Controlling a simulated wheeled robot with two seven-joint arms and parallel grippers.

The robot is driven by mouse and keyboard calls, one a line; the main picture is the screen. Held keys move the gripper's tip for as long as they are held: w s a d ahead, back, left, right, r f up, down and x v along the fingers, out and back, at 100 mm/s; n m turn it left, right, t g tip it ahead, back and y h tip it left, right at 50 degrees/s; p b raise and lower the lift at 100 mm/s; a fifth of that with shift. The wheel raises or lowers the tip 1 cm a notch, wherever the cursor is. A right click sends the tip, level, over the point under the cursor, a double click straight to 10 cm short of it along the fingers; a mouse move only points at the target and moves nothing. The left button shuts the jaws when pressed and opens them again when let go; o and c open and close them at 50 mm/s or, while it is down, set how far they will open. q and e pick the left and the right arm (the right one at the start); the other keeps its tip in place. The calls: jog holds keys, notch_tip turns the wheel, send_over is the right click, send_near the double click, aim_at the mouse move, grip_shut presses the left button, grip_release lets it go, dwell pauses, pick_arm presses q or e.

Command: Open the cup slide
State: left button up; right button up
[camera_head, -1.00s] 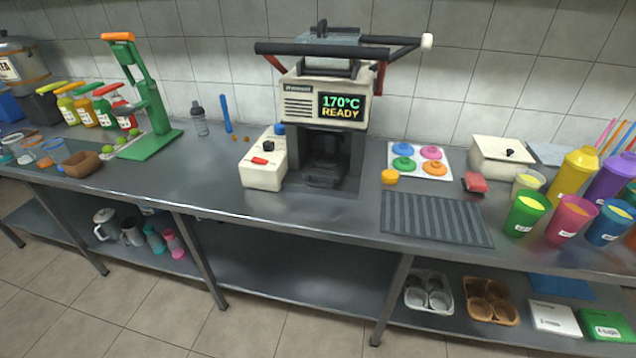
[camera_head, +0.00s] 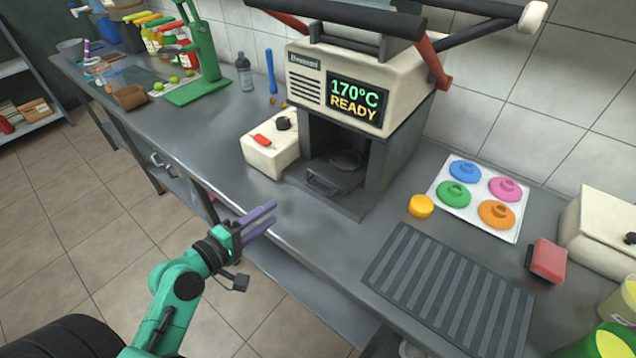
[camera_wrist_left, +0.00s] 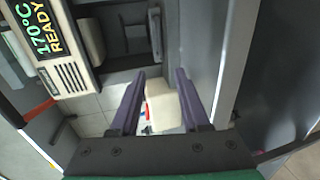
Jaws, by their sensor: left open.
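The cup slide (camera_head: 335,176) is a dark tray with a front handle, low in the opening of the cream and grey sealing machine (camera_head: 335,92). It appears pushed in, with a round cup seat partly visible behind the handle. My left gripper (camera_head: 272,214) has two purple fingers, open and empty, near the table's front edge. It is apart from the slide, to its front left. My right gripper is not in view.
A white control box (camera_head: 270,150) with a red switch stands left of the machine. A ribbed dark mat (camera_head: 450,295), a yellow cap (camera_head: 421,206) and a tray of coloured lids (camera_head: 466,214) lie to the right. The table front before the machine is clear.

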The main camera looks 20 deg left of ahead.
aim_at(308, 187)
pick_arm(q)
jog(key=w, duration=0.2)
jog(key=shift+w+d+f, duration=0.1)
jog(key=shift+w+f, duration=0.05)
jog(key=shift+w, duration=0.15)
jog(key=p+x, duration=0.1)
jog(key=x, duration=0.9)
jog(key=shift+w+d+f, duration=0.2)
jog(key=shift+w+d, duration=0.05)
jog(key=shift+w, duration=0.05)
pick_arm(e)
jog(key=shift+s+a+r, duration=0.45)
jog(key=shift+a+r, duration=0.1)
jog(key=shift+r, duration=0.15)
pick_arm(q)
grip_shut()
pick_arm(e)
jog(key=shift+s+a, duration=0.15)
